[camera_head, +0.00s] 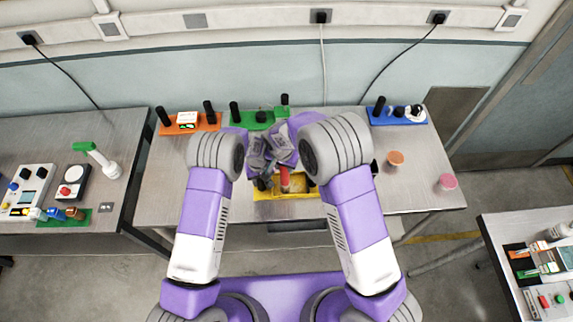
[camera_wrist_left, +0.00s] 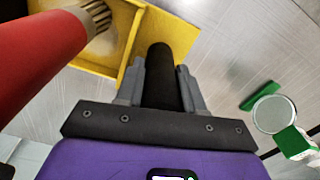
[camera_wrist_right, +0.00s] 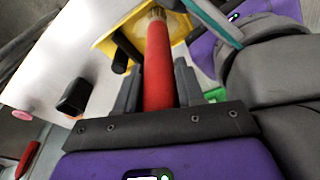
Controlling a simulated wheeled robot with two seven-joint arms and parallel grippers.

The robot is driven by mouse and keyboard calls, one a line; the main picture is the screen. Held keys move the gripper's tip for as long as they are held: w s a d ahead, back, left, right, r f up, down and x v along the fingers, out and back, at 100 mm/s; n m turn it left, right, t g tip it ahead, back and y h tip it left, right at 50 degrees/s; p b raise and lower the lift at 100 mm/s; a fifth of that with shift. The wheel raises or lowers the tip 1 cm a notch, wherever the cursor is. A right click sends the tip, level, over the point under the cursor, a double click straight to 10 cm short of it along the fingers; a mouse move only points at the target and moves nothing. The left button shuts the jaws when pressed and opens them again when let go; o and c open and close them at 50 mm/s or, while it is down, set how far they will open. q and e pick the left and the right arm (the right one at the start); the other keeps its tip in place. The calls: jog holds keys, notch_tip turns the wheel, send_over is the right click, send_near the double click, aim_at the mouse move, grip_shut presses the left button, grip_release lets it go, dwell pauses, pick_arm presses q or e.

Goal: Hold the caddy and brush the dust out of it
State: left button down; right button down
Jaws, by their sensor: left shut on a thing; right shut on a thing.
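The yellow caddy (camera_head: 300,182) sits at the front middle of the table; its yellow wall also shows in the left wrist view (camera_wrist_left: 88,57). My left gripper (camera_wrist_left: 163,85) is shut on the caddy's black post handle (camera_wrist_left: 161,62). My right gripper (camera_wrist_right: 158,90) is shut on the red handle of the brush (camera_wrist_right: 158,65). The brush's bristles (camera_wrist_left: 97,14) are over the inside of the caddy in the left wrist view; I cannot tell if they touch its floor. In the head view the red brush (camera_head: 284,178) stands steeply between my grippers.
Behind my grippers stand an orange module (camera_head: 190,122), a green module (camera_head: 262,119) and a blue module (camera_head: 398,114).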

jog(key=shift+d, duration=3.65)
jog(key=shift+w+a, duration=0.9)
jog(key=shift+a, duration=4.65)
jog(key=d+r, duration=0.1)
jog(key=d, duration=1)
jog(key=shift+w, duration=0.1)
notch_tip(320, 180, up, 7)
